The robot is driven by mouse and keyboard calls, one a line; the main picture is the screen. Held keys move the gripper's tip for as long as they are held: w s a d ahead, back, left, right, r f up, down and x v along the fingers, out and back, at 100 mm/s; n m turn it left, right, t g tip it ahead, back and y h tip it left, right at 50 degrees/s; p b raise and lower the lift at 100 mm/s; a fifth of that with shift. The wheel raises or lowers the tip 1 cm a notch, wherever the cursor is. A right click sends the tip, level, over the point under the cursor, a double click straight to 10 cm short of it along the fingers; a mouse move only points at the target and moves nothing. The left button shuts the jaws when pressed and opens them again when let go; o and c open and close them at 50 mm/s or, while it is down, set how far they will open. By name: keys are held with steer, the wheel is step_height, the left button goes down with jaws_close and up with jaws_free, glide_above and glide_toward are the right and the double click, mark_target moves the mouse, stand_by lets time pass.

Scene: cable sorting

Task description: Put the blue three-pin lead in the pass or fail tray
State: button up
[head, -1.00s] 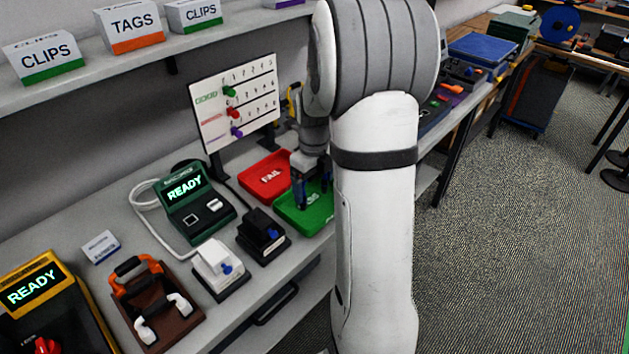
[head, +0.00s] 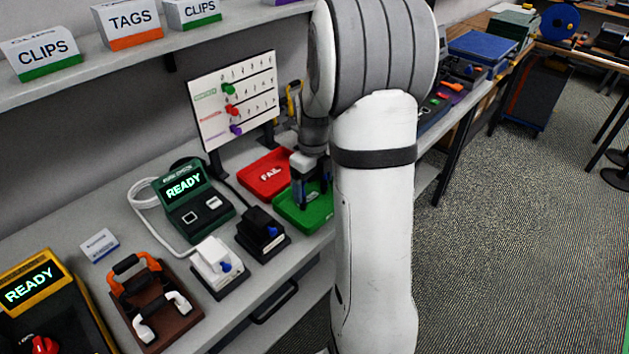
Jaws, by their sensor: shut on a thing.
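The green tray (head: 316,222) stands on the bench, partly hidden behind my arm. The red tray marked FAIL (head: 266,174) is beside it to the left. My gripper (head: 302,199) is low over the left part of the green tray. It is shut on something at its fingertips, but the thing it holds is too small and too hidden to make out. I cannot make out the blue three-pin lead anywhere.
A green tester reading READY (head: 185,188), a black socket block (head: 262,233) and a white block with a blue knob (head: 218,263) stand left of the trays. A white board with pegs (head: 235,105) stands behind. A shelf of boxes (head: 130,22) runs above.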

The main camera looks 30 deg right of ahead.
steer(key=shift+f+b, duration=0.3)
steer(key=shift+f, duration=0.15)
stand_by(0.9)
steer(key=o, duration=0.9)
steer(key=shift+r, duration=0.15)
steer(key=shift+r+p, duration=2.95)
steer(key=shift+r, duration=0.95)
